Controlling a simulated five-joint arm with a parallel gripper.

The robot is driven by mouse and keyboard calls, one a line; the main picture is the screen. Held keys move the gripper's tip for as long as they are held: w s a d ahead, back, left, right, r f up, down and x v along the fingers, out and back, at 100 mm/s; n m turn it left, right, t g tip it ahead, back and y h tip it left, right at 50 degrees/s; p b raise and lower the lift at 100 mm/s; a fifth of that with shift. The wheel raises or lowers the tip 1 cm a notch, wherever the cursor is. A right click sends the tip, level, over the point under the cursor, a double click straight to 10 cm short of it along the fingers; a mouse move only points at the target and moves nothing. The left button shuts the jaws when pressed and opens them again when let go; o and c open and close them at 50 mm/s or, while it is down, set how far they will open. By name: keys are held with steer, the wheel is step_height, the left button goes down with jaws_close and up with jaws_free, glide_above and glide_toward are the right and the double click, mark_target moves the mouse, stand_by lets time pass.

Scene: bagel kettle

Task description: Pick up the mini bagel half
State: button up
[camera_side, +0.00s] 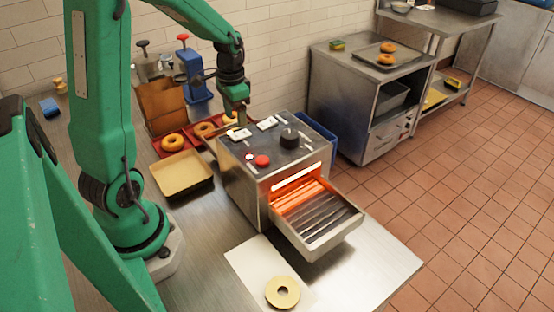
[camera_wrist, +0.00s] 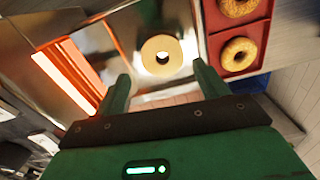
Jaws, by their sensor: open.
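A pale mini bagel half (camera_wrist: 149,58) lies cut side up on a metal surface in the wrist view, ahead of and between my fingertips. In the side view, a pale bagel piece (camera_side: 229,118) shows just behind the toaster, partly hidden by my gripper (camera_side: 236,110). My gripper (camera_wrist: 161,76) is open and empty, with its fingers apart on either side of the half's near edge. The exact gap in height cannot be told.
The toaster (camera_side: 238,177) glows orange, with a slatted tray (camera_side: 340,240) out in front. A red tray (camera_wrist: 228,27) with whole bagels (camera_wrist: 239,54) is close on the right in the wrist view. A tan-lined pan (camera_side: 182,174) stands left of the toaster.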

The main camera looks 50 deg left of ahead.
steer(key=shift+f, duration=0.1)
steer(key=shift+a+f, duration=0.15)
steer(key=shift+f, duration=2.4)
steer(key=c, duration=0.8)
steer(key=shift+r, duration=0.1)
step_height(320, 180, up, 10)
steer(key=shift+w, duration=0.1)
